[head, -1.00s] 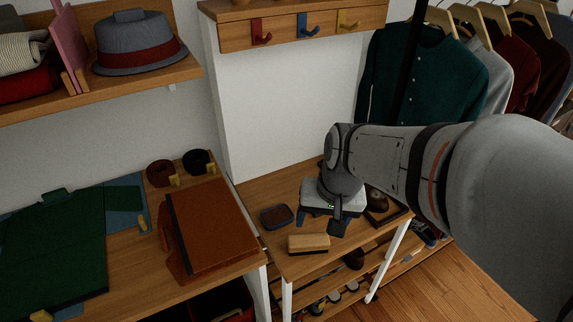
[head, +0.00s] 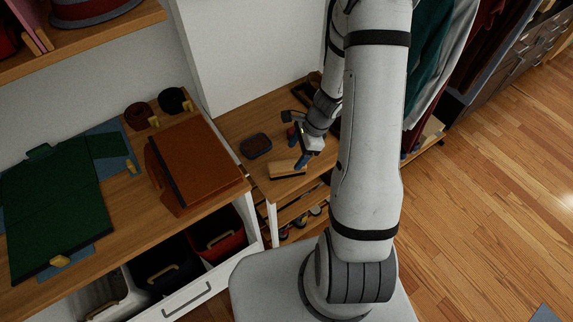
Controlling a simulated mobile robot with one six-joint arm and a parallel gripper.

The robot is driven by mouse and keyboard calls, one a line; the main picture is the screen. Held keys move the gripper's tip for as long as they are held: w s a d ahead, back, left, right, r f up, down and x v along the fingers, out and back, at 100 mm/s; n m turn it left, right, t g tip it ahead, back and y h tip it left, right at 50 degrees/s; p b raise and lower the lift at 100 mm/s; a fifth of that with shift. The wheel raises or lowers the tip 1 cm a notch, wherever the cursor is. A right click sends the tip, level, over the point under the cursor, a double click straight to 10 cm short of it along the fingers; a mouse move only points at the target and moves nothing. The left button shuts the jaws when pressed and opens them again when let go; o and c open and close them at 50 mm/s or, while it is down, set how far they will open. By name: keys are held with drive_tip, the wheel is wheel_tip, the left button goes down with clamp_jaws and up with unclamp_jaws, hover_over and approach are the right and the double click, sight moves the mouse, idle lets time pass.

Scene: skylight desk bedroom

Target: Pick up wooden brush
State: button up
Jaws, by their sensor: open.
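The wooden brush (head: 284,171), a block with a light wood top and a dark lower part, lies on the small wooden bench in the head view. My gripper (head: 299,146) is open, just above and at the right end of the brush. One blue-tipped finger overlaps the brush's right end in the picture. I cannot tell whether it touches the brush. The gap between the fingers looks empty.
A dark oval tin (head: 256,146) stands on the bench (head: 232,126) left of the brush. A brown folder (head: 200,165) and green folded cloth (head: 50,205) lie on the desk at left. Shelves with shoes are under the bench. Wooden floor at right is open.

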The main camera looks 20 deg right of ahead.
sight(288, 164)
drive_tip(key=x, duration=0.7)
drive_tip(key=shift+w+a+f, duration=0.15)
drive_tip(key=shift+f, duration=0.1)
drive_tip(key=shift+f+b, duration=0.25)
drive_tip(key=shift+b, duration=0.35)
drive_tip(key=shift+c, duration=0.6)
drive_tip(key=c, duration=1.1)
drive_tip(key=shift+o, duration=0.2)
drive_tip(key=shift+r+p, duration=0.45)
drive_tip(key=shift+p, duration=0.15)
wheel_tip(288, 164, up, 10)
drive_tip(key=shift+f+p, duration=0.15)
drive_tip(key=shift+p, duration=0.35)
